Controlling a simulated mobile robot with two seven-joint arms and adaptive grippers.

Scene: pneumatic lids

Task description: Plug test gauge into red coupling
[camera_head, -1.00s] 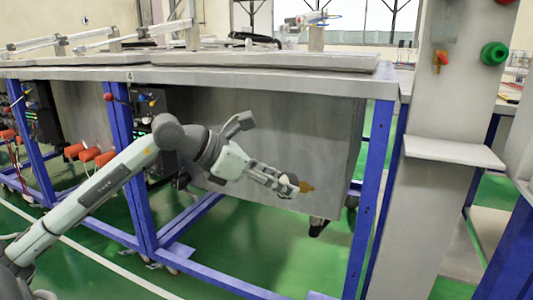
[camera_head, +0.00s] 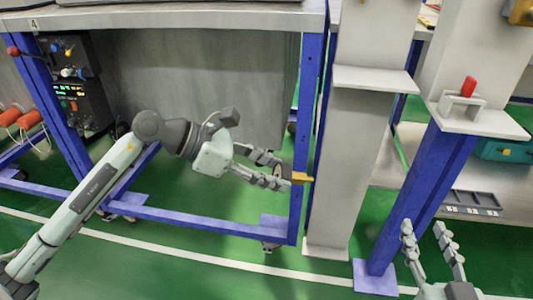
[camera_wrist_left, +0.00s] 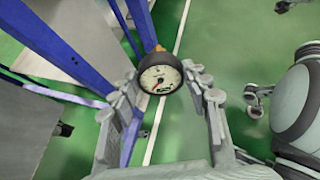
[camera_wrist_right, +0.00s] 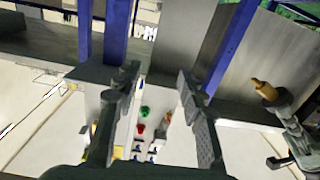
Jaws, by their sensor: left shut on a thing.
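My left gripper (camera_head: 276,170) is shut on the test gauge (camera_wrist_left: 160,76), a round dark-rimmed dial with a white face. Its brass plug (camera_head: 301,177) points right in the head view, away from the fingers. The gauge's body is mostly hidden behind the fingers there. My right gripper (camera_head: 425,228) is open and empty at the lower right. The right wrist view shows its spread fingers (camera_wrist_right: 155,95), with a small red round part (camera_wrist_right: 140,129) and a green one (camera_wrist_right: 145,112) between them, farther off. I cannot tell whether the red part is the red coupling.
A blue table leg (camera_head: 311,90) and a grey post (camera_head: 350,170) stand close to the gauge. Red-orange cylinders (camera_head: 28,118) are at far left. Green floor lies open in front.

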